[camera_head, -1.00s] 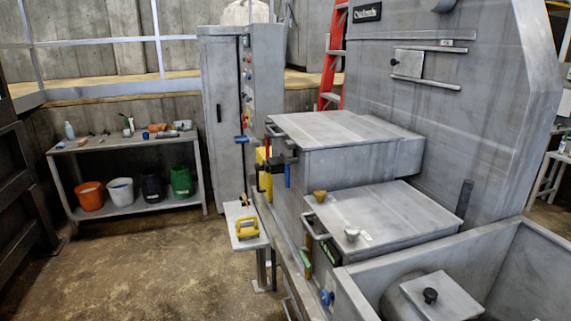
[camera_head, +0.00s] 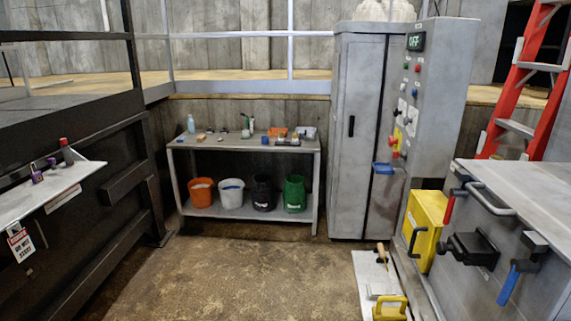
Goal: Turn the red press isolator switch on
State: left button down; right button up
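A red rotary switch on a yellow plate (camera_head: 395,142) sits on the side face of the tall grey control cabinet (camera_head: 364,130), below a column of buttons. It is small and seen at a slant; I cannot read its position or label. A red lever handle (camera_head: 449,206) also shows on the grey press body (camera_head: 512,205) at the right, beside a yellow box (camera_head: 427,222). I cannot tell from labels which is the isolator. The cabinet display (camera_head: 416,41) reads "OFF". Neither of my grippers is in view.
A blue bracket (camera_head: 383,168) is on the cabinet. A shelf table (camera_head: 243,141) with buckets stands at the back. The concrete floor (camera_head: 255,270) in the middle is clear.

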aim_at(391, 142)
jog(key=i, duration=2.25)
